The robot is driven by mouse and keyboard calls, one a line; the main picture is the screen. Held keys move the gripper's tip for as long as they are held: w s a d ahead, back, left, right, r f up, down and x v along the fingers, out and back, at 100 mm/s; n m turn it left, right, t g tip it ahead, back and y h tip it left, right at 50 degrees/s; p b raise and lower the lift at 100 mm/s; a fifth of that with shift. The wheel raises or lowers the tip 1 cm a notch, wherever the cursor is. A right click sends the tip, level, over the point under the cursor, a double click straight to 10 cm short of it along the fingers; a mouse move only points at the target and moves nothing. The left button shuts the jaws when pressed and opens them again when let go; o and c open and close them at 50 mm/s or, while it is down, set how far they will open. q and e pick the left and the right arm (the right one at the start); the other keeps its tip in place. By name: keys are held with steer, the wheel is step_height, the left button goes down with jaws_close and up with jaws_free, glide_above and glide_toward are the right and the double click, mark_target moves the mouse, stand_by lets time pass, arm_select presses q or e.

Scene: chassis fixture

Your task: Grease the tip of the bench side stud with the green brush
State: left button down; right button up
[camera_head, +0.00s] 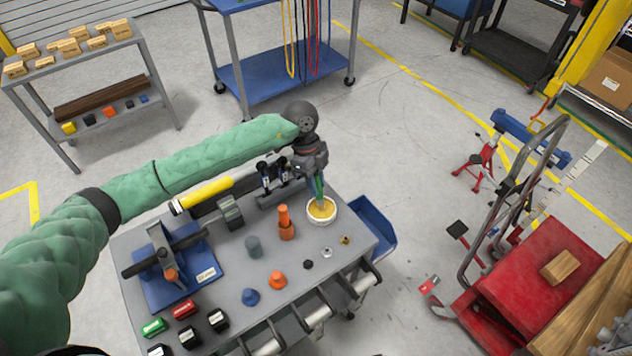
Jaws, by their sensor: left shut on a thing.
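My left gripper (315,174) points down over the right part of the grey bench (215,262) and is shut on the green brush (319,187). The brush is upright, with its lower end in or just over the yellow grease in a white round dish (322,211); I cannot tell if it touches the grease. A chassis fixture with a blue base (188,287) stands at the bench's left, with a grey upright and a dark horizontal bar (186,243). I cannot make out which part is the bench side stud. My right gripper is not in view.
An orange bottle-shaped part (286,224) stands left of the dish. Coloured blocks (184,308) sit at the front left. A blue bin (373,229) hangs at the bench's right.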

mark_target(316, 173)
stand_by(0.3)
arm_select(q)
steer(key=shift+r+p, duration=1.95)
steer(key=shift+r, duration=1.5)
